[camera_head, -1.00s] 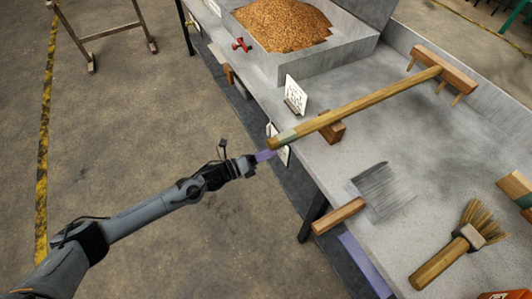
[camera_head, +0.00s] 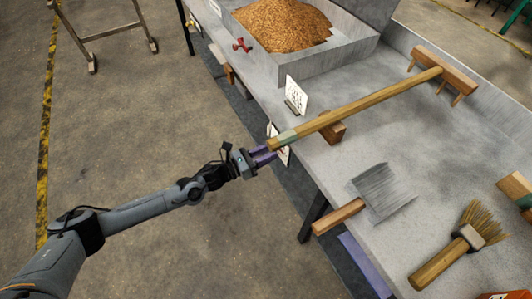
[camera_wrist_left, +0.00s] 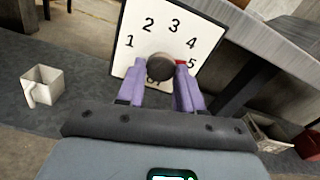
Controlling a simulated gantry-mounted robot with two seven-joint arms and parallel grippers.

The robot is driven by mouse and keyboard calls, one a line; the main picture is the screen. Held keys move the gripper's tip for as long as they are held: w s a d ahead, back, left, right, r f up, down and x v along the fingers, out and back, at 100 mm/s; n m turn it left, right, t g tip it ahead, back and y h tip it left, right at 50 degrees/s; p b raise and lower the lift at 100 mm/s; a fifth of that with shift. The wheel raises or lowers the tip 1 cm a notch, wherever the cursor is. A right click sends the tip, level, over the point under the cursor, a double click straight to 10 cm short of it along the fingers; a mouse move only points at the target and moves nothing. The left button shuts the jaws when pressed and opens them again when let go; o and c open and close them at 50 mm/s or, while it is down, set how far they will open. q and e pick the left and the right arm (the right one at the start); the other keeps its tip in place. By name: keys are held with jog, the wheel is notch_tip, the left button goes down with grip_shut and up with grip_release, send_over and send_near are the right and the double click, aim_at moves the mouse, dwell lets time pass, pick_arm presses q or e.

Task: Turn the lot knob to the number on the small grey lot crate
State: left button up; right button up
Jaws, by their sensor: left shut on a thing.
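The white dial plate (camera_wrist_left: 134,27) with black numbers fills the upper middle of the left wrist view. I read 1 to 5 around it; a lower figure is mostly hidden. The dark round lot knob (camera_wrist_left: 165,68) sits at its centre, with a red mark at its right edge beside the 5. My left gripper (camera_wrist_left: 161,86) is shut on the knob, one purple finger on each side. In the head view this gripper (camera_head: 264,155) is at the table's front edge, by the plate (camera_head: 283,157). I cannot make out the lot crate's number. My right gripper is not in view.
A wooden rake (camera_head: 380,100) lies across the tabletop, its handle end above the dial. A scraper (camera_head: 375,190) and a brush (camera_head: 450,258) lie nearer. A bin of grain (camera_head: 285,22) and a sign card (camera_head: 296,96) stand farther along. A whitish jug (camera_wrist_left: 43,84) is below left.

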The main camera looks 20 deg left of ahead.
pick_arm(q)
jog(key=shift+m, duration=0.3)
jog(key=o, duration=1)
jog(key=shift+a, duration=0.1)
jog(key=p+v, duration=0.4)
jog(key=v, duration=0.6)
jog(key=shift+s+a, duration=0.2)
jog(key=shift+s, duration=0.1)
